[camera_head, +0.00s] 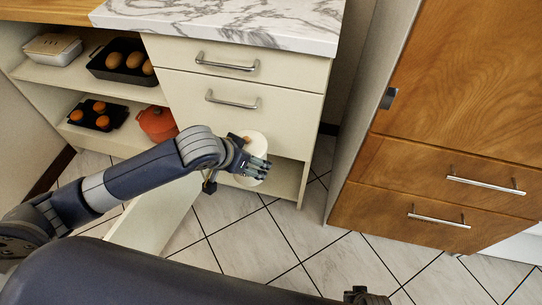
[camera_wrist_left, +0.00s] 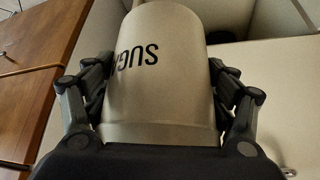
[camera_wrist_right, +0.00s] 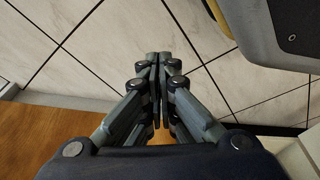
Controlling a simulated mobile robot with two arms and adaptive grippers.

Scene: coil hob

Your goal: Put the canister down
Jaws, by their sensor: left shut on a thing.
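The canister (camera_wrist_left: 160,70) is pale, with dark lettering "SUG" that shows upside down in the left wrist view. My left gripper (camera_head: 252,168) is shut on it, with a finger on each side. In the head view the canister (camera_head: 256,140) is partly hidden behind the fingers and hangs in front of the cream drawer unit, above the floor. My right gripper (camera_wrist_right: 158,58) is shut and empty, its fingertips together over the tiled floor.
A marble countertop (camera_head: 225,22) tops the cream drawers (camera_head: 240,85). A low cream panel (camera_head: 150,222) juts out below my left arm. Open shelves at left hold a dark tray of eggs (camera_head: 122,72), a tray of orange items (camera_head: 98,123) and an orange pot (camera_head: 157,124). Wooden cabinet (camera_head: 460,90) stands right.

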